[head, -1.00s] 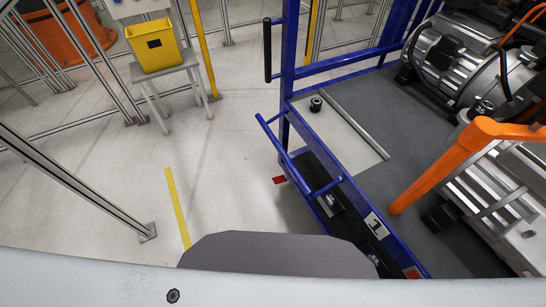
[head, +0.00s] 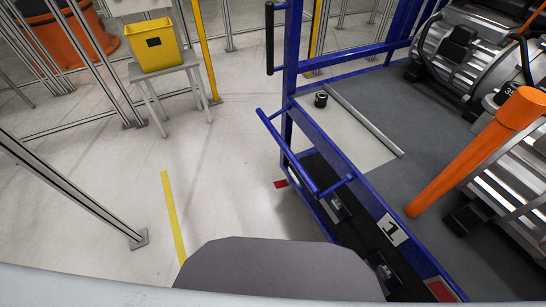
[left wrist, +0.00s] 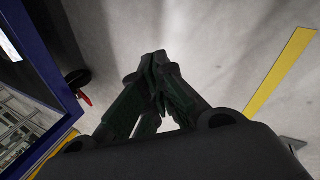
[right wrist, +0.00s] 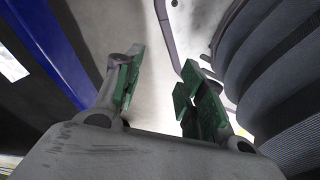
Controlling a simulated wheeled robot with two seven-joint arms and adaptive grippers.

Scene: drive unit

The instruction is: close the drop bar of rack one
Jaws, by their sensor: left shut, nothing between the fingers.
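Rack one (head: 405,262) is a blue frame with a "1" label (head: 392,230) on its side. Its blue drop bar (head: 287,150) is a tube that stands out from the rack's left side on short end arms. Neither gripper shows in the head view. In the left wrist view my left gripper (left wrist: 158,62) is shut and empty above the floor, with a blue frame (left wrist: 48,72) to its left, apart from it. In the right wrist view my right gripper (right wrist: 160,62) is open with nothing between its fingers, and a blue beam (right wrist: 50,50) lies to its left.
Metal drive units (head: 455,55) and an orange bar (head: 480,150) are on the rack's right. A small black cylinder (head: 321,99) sits on its pale plate. A yellow bin (head: 154,45) stands on a stool at the back left. The floor left of the rack is clear, with a yellow line (head: 173,215).

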